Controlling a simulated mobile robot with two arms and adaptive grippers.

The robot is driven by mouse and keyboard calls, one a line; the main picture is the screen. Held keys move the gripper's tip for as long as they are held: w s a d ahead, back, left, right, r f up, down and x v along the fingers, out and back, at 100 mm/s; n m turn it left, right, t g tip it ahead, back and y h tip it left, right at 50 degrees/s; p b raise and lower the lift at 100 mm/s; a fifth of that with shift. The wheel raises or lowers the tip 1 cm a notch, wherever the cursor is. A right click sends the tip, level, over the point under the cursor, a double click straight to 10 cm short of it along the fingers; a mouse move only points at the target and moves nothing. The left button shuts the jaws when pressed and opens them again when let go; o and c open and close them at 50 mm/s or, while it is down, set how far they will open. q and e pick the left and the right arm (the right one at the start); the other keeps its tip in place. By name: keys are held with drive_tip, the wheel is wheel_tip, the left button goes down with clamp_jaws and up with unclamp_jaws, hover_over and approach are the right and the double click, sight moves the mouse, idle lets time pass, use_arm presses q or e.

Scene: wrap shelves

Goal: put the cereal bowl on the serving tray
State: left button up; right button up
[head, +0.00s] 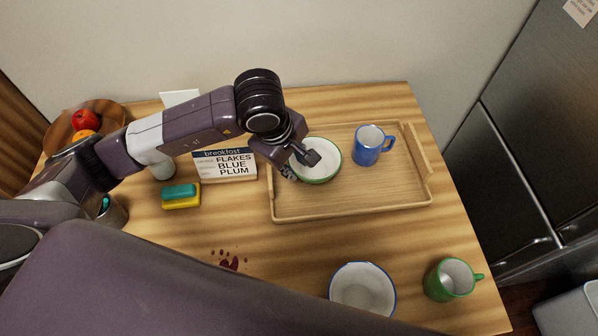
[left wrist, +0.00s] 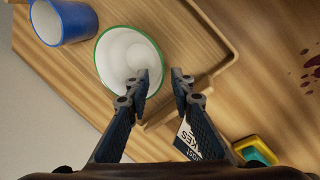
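A white bowl with a green rim (head: 322,172) stands on the left part of the wooden serving tray (head: 350,205). A white bowl with a blue rim (head: 362,290) stands on the table in front of the tray. My left gripper (head: 300,165) is at the green-rimmed bowl's left rim. In the left wrist view its fingers (left wrist: 162,76) are apart, one over the inside of the green-rimmed bowl (left wrist: 118,52) and one outside it, with a gap showing. I cannot tell whether either finger touches the bowl. My right gripper is not in view.
A blue mug (head: 368,145) stands on the tray beside the green-rimmed bowl. A green mug (head: 449,280) stands at the front right. A breakfast card (head: 226,165), a sponge (head: 181,196) and a fruit bowl (head: 112,112) are at left. Dark red spots (head: 229,262) mark the table.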

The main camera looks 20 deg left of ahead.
use_arm(q)
drive_tip(key=v, duration=0.5)
drive_tip(key=shift+s+r, duration=0.1)
drive_tip(key=shift+r, duration=0.25)
